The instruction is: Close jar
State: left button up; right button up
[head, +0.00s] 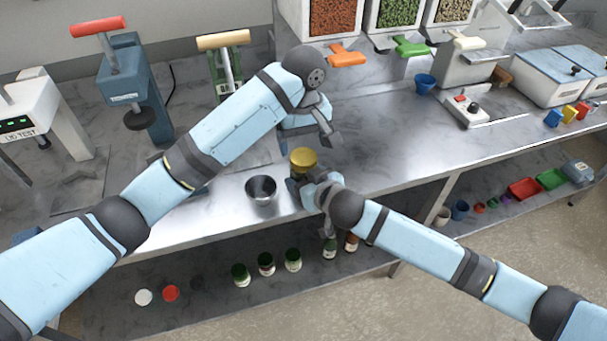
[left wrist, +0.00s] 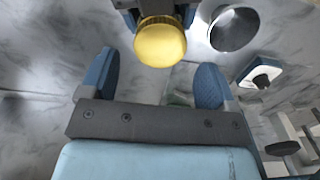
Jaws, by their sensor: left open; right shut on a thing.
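The jar (head: 303,166) with a round gold-yellow lid stands upright near the front of the metal counter. In the left wrist view the lid (left wrist: 160,45) shows from above and covers the mouth; how tightly it sits I cannot tell. My right gripper (head: 302,184) is shut on the jar's body, which is mostly hidden. My left gripper (head: 326,137) is open above and behind the jar. In the left wrist view its two blue fingers (left wrist: 155,78) are spread, empty and apart from the lid.
A metal cup (head: 261,190) stands just left of the jar. Blue press (head: 132,85) and green press (head: 222,65) stand at the back left. Dispensers with orange (head: 346,55) and green levers are behind.

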aim_at(303, 156)
pick_arm(q)
jog(key=shift+f, duration=1.85)
jog(key=c, duration=0.9)
jog(key=o, duration=1)
jog(key=shift+r, duration=2.3)
jog(key=shift+c, duration=0.5)
